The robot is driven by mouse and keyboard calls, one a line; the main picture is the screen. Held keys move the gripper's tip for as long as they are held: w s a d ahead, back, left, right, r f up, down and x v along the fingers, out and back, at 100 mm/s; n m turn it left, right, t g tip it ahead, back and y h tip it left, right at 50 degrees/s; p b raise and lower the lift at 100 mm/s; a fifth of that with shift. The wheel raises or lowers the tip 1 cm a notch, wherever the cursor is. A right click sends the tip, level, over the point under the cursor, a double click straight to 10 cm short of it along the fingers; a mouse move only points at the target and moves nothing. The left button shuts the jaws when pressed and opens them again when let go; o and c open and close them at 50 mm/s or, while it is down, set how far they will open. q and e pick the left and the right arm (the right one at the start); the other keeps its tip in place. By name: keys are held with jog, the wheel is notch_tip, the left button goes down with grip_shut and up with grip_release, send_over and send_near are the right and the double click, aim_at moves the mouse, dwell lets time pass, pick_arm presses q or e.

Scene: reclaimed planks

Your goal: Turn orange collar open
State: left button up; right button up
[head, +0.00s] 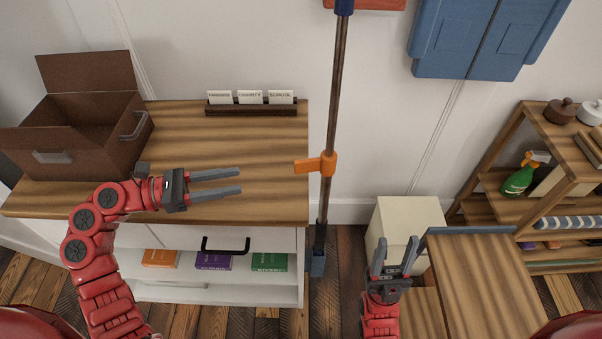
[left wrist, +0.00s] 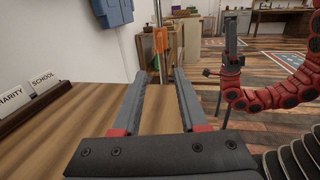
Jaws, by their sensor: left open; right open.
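The orange collar (head: 328,163) sits around a thin brown upright pole (head: 338,90), with a short orange tab sticking out to the left. It also shows in the left wrist view (left wrist: 161,39), ahead of the fingers. My left gripper (head: 240,182) is open and empty above the wooden counter, to the left of the collar and slightly lower in the picture, apart from it. My right gripper (head: 396,248) is open with its fingers pointing up, to the right of the pole and lower than the collar, touching nothing that I can see.
An open brown box (head: 92,135) and a card holder (head: 252,109) stand on the counter (head: 270,205). A cream cabinet (head: 410,214) and a wooden table (head: 485,280) are near my right gripper. A shelf with a green spray bottle (head: 520,178) is at right. The space between left gripper and collar looks clear.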

aim_at(304, 172)
pick_arm(q)
jog(key=p+x, duration=0.2)
jog(key=x, duration=1.4)
jog(key=shift+s, duration=0.1)
grip_shut()
dwell(0.6)
